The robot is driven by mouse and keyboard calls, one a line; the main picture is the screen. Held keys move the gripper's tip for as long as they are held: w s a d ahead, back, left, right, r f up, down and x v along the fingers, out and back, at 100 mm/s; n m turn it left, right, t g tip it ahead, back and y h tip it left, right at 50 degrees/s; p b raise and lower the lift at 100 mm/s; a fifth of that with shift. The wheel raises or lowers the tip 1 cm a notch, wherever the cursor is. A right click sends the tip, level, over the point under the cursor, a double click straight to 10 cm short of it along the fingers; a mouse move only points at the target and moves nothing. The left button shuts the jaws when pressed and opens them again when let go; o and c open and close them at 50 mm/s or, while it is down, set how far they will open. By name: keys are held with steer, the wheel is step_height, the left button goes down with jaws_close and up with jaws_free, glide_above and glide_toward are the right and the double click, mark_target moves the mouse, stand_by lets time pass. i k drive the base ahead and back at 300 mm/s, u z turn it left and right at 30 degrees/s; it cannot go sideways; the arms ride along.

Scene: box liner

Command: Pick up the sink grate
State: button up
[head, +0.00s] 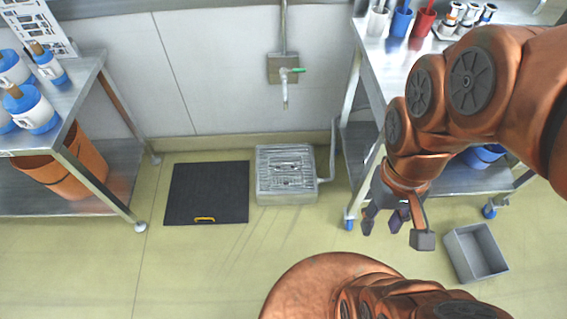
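The sink grate (286,166) is a grey slatted metal piece lying on top of a low square floor sink (286,198), against the back wall below a tap. My gripper (382,223) is to the right of the sink and nearer to me, well apart from the grate. It points downward, its dark fingers are spread, and nothing shows between them. Part of the gripper's near side is overlapped by my copper-coloured wrist.
A black mat (207,187) with a yellow handle lies left of the sink. A steel table (66,109) stands at left, another (372,68) at right. A grey bin (475,253) sits at lower right. A wall tap (285,92) overhangs the sink. Floor before the sink is clear.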

mark_target(286, 166)
steer(key=k, duration=0.4)
steer(key=u, duration=1.4)
steer(key=i, duration=1.4)
steer(key=z, duration=0.95)
steer(key=i, duration=0.35)
steer(key=z, duration=0.3)
